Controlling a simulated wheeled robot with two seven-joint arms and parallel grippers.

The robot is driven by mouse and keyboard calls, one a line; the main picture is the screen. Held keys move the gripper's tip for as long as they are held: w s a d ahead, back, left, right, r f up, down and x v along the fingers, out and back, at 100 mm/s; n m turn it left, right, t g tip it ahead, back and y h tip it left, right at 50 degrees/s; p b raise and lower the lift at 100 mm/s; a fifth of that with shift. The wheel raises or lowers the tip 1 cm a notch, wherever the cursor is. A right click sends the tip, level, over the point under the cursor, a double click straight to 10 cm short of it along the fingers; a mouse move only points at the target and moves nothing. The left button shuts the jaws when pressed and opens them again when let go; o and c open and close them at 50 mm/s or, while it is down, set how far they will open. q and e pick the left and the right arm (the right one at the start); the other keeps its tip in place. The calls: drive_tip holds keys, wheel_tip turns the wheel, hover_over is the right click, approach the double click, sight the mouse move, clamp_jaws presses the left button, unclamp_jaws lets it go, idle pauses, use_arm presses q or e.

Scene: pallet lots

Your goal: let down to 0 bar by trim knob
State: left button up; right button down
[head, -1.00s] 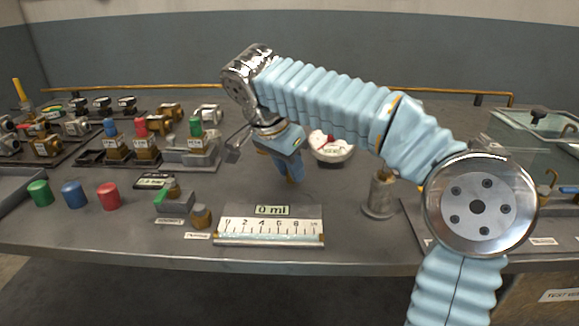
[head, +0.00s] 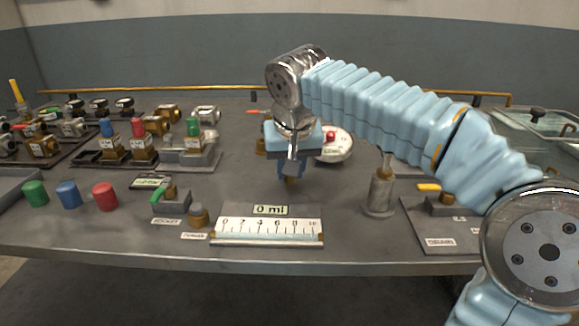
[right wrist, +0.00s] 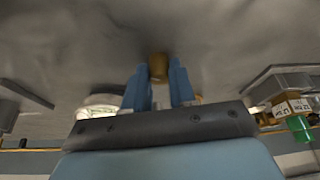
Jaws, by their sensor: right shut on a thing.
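My right gripper (head: 290,178) points down over the middle of the bench, beyond the scale plate. In the right wrist view its blue fingers (right wrist: 158,88) are shut on a small brass-brown knob-like piece (right wrist: 158,67) between their tips. In the head view the wrist hides most of that piece, and I cannot read any label that names it as the trim knob. My left gripper is not in view.
A scale plate (head: 267,232) with a "0 ml" display lies in front. A metal cylinder (head: 380,190) stands at right. Several valve blocks and green, blue and red caps (head: 105,196) fill the left.

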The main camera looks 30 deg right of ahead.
drive_tip(key=n+y, duration=0.1)
drive_tip(key=n, duration=0.2)
drive_tip(key=shift+d, duration=0.1)
drive_tip(key=n+y+p, duration=0.1)
drive_tip(key=n+y, duration=0.1)
drive_tip(key=n, duration=0.2)
drive_tip(key=shift+d, duration=0.1)
drive_tip(key=n+y, duration=0.1)
drive_tip(key=n, duration=0.2)
drive_tip(key=n+g+y, duration=0.1)
drive_tip(key=n, duration=0.2)
drive_tip(key=shift+w+d+n, duration=0.1)
drive_tip(key=shift+d+n, duration=0.05)
drive_tip(key=shift+n, duration=0.25)
drive_tip(key=n+g, duration=0.1)
drive_tip(key=n, duration=0.1)
drive_tip(key=n+g+y, duration=0.1)
drive_tip(key=n, duration=0.2)
drive_tip(key=shift+w+d, duration=0.1)
drive_tip(key=shift+w+n+g, duration=0.1)
drive_tip(key=shift+n+g, duration=0.7)
drive_tip(key=shift+n, duration=1.4)
drive_tip(key=c, duration=1)
unclamp_jaws()
drive_tip(key=shift+o, duration=0.4)
